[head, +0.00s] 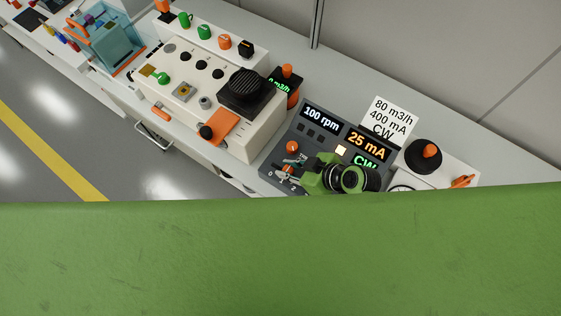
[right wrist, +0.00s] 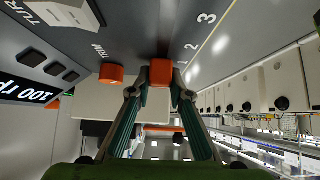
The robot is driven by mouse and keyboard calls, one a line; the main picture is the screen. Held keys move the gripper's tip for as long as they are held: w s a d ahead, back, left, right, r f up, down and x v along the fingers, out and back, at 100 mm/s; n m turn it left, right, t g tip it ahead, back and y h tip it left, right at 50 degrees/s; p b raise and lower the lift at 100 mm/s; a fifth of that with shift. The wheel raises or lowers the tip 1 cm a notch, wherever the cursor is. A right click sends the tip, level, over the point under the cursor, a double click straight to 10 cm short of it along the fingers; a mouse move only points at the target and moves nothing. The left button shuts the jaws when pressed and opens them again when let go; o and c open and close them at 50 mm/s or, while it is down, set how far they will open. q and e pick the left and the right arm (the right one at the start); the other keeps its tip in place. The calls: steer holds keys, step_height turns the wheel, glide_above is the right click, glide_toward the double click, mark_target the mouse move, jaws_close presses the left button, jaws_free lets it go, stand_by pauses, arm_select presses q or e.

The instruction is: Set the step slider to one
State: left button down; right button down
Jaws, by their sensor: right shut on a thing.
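The dark console (head: 318,133) has displays reading 100 rpm, 25 mA and CW. My right gripper (head: 283,174) is at its front left corner, beside the printed 0 and 2. In the right wrist view the gripper (right wrist: 160,78) is shut on the orange slider cap (right wrist: 160,70). The cap stands by the low end of a scale marked 1 (right wrist: 181,63), 2 and 3, close to the 1. A fingertip covers the scale below the 1, so I cannot tell the exact setting. My left gripper is out of view.
A second orange knob (right wrist: 111,74), labelled TRIM, stands just left of the fingers; it also shows in the head view (head: 292,147). A white card (head: 389,118) stands behind the console. A beige panel with knobs (head: 190,85) is to the left. A large green surface hides the foreground.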

steer(key=shift+a, duration=0.1)
steer(key=c, duration=1.8)
jaws_free()
steer(key=shift+c, duration=0.2)
steer(key=v, duration=1.2)
steer(key=shift+f, duration=0.15)
